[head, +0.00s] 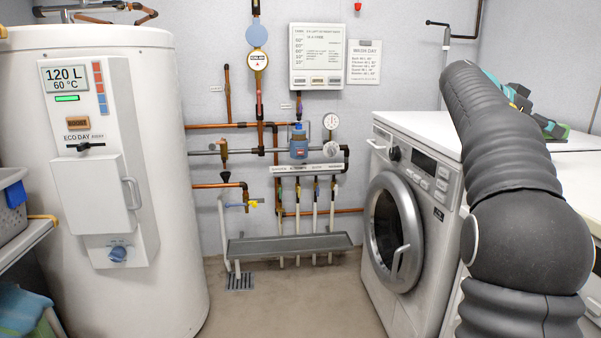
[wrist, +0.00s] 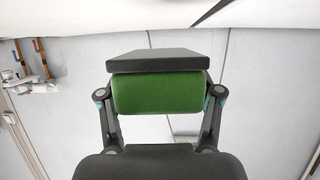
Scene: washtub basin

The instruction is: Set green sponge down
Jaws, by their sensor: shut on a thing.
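The green sponge (wrist: 158,93) is between the two fingers of my gripper (wrist: 160,97) in the wrist view. The fingers close on its left and right sides. A flat dark grey slab (wrist: 158,60) lies along the sponge's upper edge in that view; I cannot tell if it is part of the sponge. In the head view my arm hides most of the gripper (head: 522,98), which is over the white top at the right. A small green patch of the sponge (head: 555,130) shows beside it, close to that top. I cannot tell whether it touches.
The white washing machine (head: 418,215) with a round door stands at the right, with a white top (head: 425,127). A water heater (head: 165,200) stands at the left. Pipes and a grey trough (head: 290,244) are on the back wall. Open floor lies between.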

